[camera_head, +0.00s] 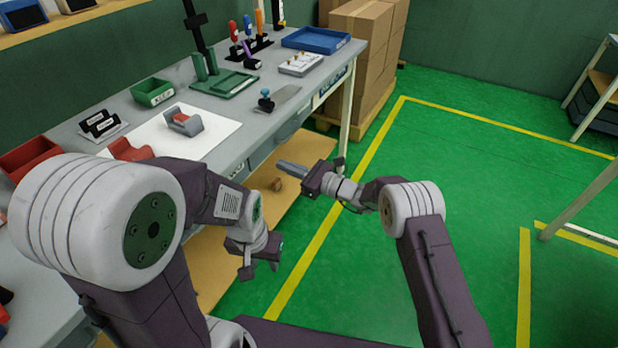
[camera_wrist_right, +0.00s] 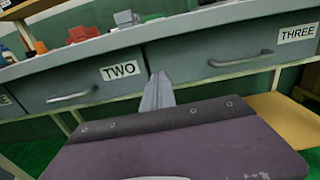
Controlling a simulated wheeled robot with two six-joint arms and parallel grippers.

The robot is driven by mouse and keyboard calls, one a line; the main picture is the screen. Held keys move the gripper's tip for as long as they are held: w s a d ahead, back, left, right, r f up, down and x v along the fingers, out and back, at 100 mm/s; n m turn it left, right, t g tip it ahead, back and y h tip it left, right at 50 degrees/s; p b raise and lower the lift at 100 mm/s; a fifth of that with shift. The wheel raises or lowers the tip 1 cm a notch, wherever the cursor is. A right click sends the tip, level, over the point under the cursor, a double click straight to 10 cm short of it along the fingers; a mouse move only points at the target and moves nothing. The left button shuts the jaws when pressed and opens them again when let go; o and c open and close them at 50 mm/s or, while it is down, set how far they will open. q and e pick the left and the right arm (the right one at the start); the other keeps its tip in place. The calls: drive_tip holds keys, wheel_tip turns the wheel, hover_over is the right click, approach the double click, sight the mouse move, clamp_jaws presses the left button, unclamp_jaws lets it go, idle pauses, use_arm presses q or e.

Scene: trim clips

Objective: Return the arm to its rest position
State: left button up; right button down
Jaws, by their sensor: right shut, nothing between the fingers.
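My right gripper (camera_head: 283,166) is shut and empty, in front of the workbench (camera_head: 245,140) and apart from it. Its closed fingers also show in the right wrist view (camera_wrist_right: 157,92), pointing toward the bench front between drawer TWO (camera_wrist_right: 85,85) and drawer THREE (camera_wrist_right: 235,52). My left gripper (camera_head: 260,268) hangs lower, in front of the bench, pointing down. Its fingers look spread, with nothing seen between them. Both drawers look shut.
On the bench are a green bin (camera_head: 153,92), a red bin (camera_head: 28,157), a blue tray (camera_head: 316,40), a white sheet (camera_head: 200,140) with a grey-and-red part (camera_head: 184,121), and a tool rack (camera_head: 250,47). Cardboard boxes (camera_head: 368,50) stand behind.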

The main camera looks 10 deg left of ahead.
use_arm(q)
drive_tip(key=shift+w+a+r, duration=0.25)
use_arm(e)
drive_tip(key=shift+f+v, duration=0.2)
drive_tip(key=shift+v, duration=1.1)
drive_tip(key=shift+f+v, duration=0.2)
drive_tip(key=shift+v, duration=1.15)
